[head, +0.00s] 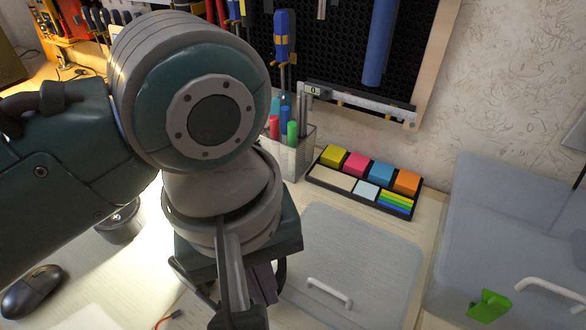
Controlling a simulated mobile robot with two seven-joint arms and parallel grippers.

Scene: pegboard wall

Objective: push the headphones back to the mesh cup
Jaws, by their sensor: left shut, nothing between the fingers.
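The mesh cup (301,158) stands on the desk against the wall, right of my left arm, with red, blue and green markers in it. My left gripper (240,318) points down at the bottom middle of the head view, in front of and below the cup and apart from it. It is shut and empty. Dark curved parts show on both sides of the gripper; I cannot tell whether they belong to the headphones or to my gripper. I cannot make out the headphones for sure; my arm hides much of the desk. My right gripper is not in view.
A sticky-note tray (366,181) lies right of the cup. A translucent lidded box (350,250) is in front of it, and a larger bin (500,230) stands at the right. A mouse (32,291) and dark round object (120,224) are at left. A pegboard (345,60) hangs behind.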

